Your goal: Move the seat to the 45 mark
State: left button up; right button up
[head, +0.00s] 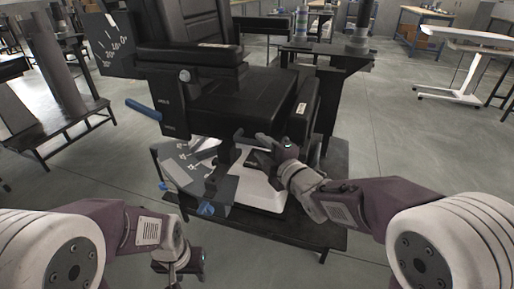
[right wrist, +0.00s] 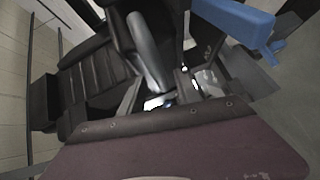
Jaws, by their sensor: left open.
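The black seat (head: 240,105) stands on a white base (head: 262,190) on a dark low table (head: 318,232), with its backrest upright behind it. A grey dial plate (head: 196,172) with white marks is at the base's front left; its numbers are too small to read surely. Another dark plate (head: 110,46) with degree marks is beside the backrest. My right gripper (head: 252,152) is under the seat's front right; its jaws are unclear against the dark parts. My left gripper (head: 180,262) is open and empty, low in front of the table. The seat also shows in the right wrist view (right wrist: 95,72).
A blue lever (head: 143,109) sticks out left of the seat; a blue part also shows in the right wrist view (right wrist: 240,22). A dark bench (head: 62,125) stands at left. A white table (head: 462,60) stands back right, with open floor before it.

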aim_at(259, 146)
jog(key=x, duration=0.3)
jog(key=shift+w+a, duration=0.1)
jog(key=shift+w, duration=0.1)
grip_shut()
jog(key=shift+f, duration=0.1)
dwell(1.2)
